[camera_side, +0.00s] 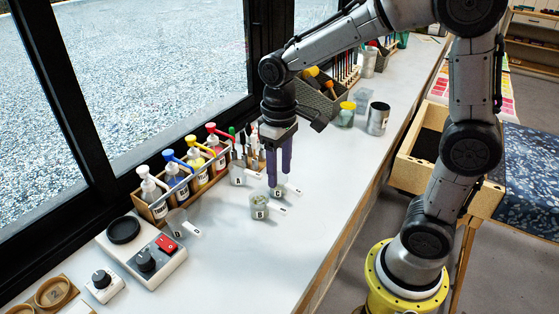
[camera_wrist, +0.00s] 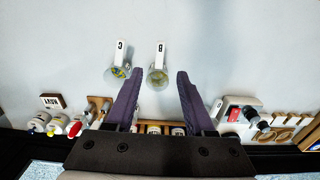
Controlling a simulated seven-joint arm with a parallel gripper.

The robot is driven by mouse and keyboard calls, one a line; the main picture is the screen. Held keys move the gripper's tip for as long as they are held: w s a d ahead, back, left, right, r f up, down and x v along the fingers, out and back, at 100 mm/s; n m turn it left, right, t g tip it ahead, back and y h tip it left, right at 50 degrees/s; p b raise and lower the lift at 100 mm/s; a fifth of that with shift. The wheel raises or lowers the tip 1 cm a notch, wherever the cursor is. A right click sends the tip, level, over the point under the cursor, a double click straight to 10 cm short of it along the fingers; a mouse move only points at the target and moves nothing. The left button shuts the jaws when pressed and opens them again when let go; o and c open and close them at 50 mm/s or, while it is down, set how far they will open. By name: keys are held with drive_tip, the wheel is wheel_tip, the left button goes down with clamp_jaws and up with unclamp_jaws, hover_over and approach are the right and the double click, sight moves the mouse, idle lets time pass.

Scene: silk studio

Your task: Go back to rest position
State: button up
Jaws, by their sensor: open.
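My gripper (camera_side: 279,165) points down over the white bench, with its two purple fingers near the cups. In the wrist view my gripper (camera_wrist: 155,88) shows its fingers spread apart with nothing between them. A small clear cup labelled C (camera_side: 281,191) stands at the fingertips in the side view; cup C (camera_wrist: 120,71) lies just left of the fingers in the wrist view. Cup B (camera_side: 259,207) stands in front of it and holds greenish contents; cup B (camera_wrist: 158,78) shows between the fingertips, a little beyond them. Whether a finger touches cup C I cannot tell.
Cups A (camera_side: 238,177) and D (camera_side: 177,221) stand nearby. A wooden rack of dye bottles (camera_side: 180,192) and a hotplate-like device (camera_side: 141,252) line the window side. A metal can (camera_side: 378,118) stands farther back. The bench's right front is clear.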

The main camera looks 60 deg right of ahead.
drive_tip(key=shift+r, duration=1.15)
